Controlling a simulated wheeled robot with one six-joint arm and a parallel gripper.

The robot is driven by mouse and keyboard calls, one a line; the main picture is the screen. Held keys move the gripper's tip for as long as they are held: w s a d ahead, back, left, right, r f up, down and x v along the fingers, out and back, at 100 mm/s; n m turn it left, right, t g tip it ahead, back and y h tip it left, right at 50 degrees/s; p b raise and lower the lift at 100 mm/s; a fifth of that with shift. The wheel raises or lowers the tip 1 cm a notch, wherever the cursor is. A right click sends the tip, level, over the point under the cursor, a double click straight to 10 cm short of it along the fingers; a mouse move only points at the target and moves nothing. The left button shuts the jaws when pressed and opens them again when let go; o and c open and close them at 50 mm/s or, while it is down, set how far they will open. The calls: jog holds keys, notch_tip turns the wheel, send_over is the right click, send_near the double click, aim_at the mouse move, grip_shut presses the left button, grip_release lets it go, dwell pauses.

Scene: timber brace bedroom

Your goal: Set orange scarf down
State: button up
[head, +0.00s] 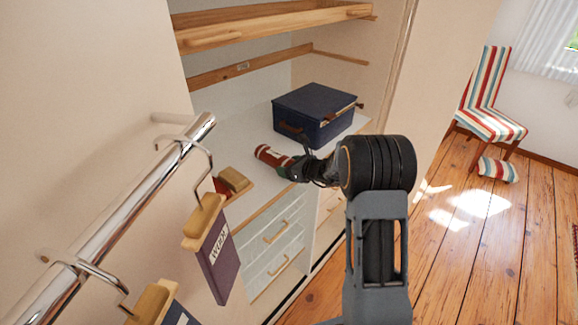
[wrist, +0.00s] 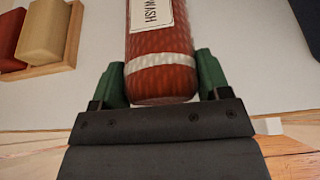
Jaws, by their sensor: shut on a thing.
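The scarf (head: 268,155) is a rust-orange roll with a white band and a tag reading "WASH"; it also shows in the wrist view (wrist: 160,83). My gripper (head: 290,168) is shut on one end of it, with a green finger on each side in the wrist view (wrist: 161,75). The roll points away from my gripper over the white dresser top (head: 248,150). I cannot tell whether it touches that surface. Its far end is cut off in the wrist view.
A dark blue box (head: 315,112) stands behind the scarf. A wooden tray (wrist: 45,70) with red and tan blocks is to the left. A chrome rail (head: 130,200) with hooks and hanging tagged items is at front left. White dresser top shows around the scarf.

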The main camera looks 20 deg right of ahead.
jog(key=shift+f+b, duration=0.25)
jog(key=shift+b, duration=0.1)
jog(key=o, duration=1)
jog(key=shift+r, duration=0.1)
